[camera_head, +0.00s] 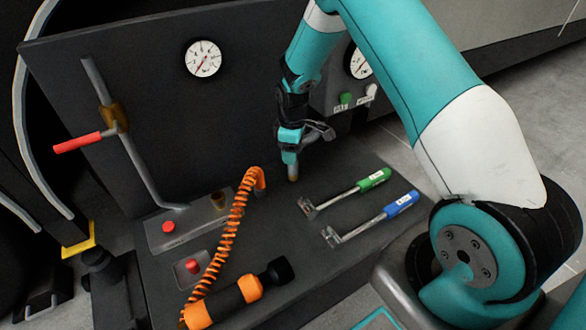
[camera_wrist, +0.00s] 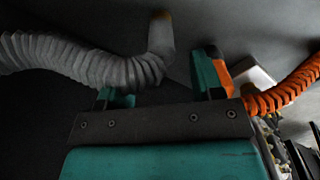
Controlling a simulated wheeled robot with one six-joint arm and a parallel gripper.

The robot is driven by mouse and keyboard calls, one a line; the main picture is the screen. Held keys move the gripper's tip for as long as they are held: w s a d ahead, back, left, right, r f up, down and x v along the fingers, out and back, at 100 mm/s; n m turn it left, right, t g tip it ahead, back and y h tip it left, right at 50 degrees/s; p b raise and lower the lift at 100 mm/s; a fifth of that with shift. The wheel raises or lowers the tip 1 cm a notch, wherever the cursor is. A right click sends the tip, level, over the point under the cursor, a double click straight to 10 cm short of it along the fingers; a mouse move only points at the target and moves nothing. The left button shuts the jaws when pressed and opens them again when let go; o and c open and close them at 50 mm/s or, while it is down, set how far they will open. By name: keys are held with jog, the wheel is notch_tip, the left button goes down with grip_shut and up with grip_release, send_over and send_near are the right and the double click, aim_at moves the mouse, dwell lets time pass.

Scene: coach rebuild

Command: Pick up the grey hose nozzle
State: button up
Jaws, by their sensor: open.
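The grey hose nozzle (camera_wrist: 160,37) is in the wrist view, at the bent end of a ribbed grey hose (camera_wrist: 70,55) coming from the left; its tip is brownish. My gripper (camera_wrist: 161,82) is open, one finger on each side of the nozzle in the picture. I cannot tell whether the nozzle is between the fingers in depth. In the head view my gripper (camera_head: 291,150) points down above the dark bench; a small tan tip shows just below it, and the grey hose is mostly hidden behind the gripper.
An orange coiled hose (camera_head: 233,225) stands left of my gripper; it is at the right in the wrist view (camera_wrist: 290,88). Green-handled (camera_head: 373,180) and blue-handled (camera_head: 400,204) tools lie to the right. An orange-black flashlight-like object (camera_head: 228,298) lies in front. A dark panel stands behind.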

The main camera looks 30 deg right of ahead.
notch_tip(320, 180, down, 5)
jog(key=shift+s+f+b, duration=0.1)
jog(key=shift+b, duration=0.4)
jog(key=c, duration=1.1)
jog(key=shift+o, duration=0.2)
jog(key=shift+r, duration=0.2)
notch_tip(320, 180, up, 24)
jog(key=p, duration=0.7)
jog(key=shift+r+p, duration=0.25)
jog(key=shift+p, duration=0.15)
